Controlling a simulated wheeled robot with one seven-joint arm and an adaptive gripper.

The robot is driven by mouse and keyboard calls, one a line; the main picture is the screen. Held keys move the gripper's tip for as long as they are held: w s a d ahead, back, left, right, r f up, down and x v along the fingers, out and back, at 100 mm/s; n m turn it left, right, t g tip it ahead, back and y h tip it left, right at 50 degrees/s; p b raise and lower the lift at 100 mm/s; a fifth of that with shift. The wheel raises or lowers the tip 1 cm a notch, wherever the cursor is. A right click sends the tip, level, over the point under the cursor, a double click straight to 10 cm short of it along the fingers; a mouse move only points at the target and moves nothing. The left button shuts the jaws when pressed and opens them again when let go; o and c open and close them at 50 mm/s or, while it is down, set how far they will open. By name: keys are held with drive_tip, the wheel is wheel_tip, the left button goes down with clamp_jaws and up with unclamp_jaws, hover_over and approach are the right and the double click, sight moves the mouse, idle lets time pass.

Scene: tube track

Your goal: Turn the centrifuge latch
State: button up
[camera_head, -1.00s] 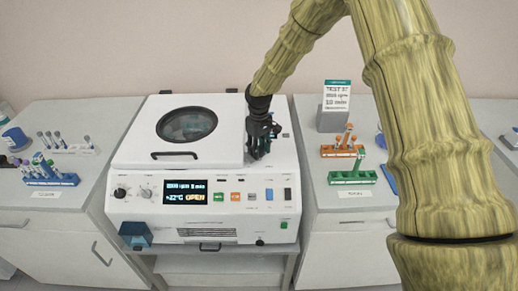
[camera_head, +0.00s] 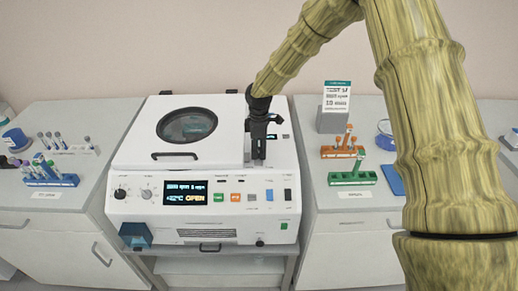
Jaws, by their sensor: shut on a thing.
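The white centrifuge (camera_head: 130,220) stands in the middle, its lid (camera_head: 140,140) lying flat with a round dark window and a front handle. Its display (camera_head: 186,193) reads "OPEN". My gripper (camera_head: 259,160) points down at the top of the centrifuge, just right of the lid. It is shut on the latch, a small greyish piece (camera_head: 259,162) low between the fingers. The fingers hide most of the latch, so its exact angle cannot be told.
Tube racks stand on the left bench (camera_head: 51,180) and the right bench, the latter an orange rack (camera_head: 342,152) and a green rack (camera_head: 352,178). A sign (camera_head: 337,97) stands behind them. The lid's handle (camera_head: 175,155) lies left of my gripper.

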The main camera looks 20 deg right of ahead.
sight(259, 150)
drive_tip(key=shift+w+d+r+n, duration=0.1)
drive_tip(key=shift+n, duration=0.4)
drive_tip(key=o, duration=1)
wheel_tip(259, 150, up, 12)
drive_tip(key=shift+f, duration=0.1)
idle(0.4)
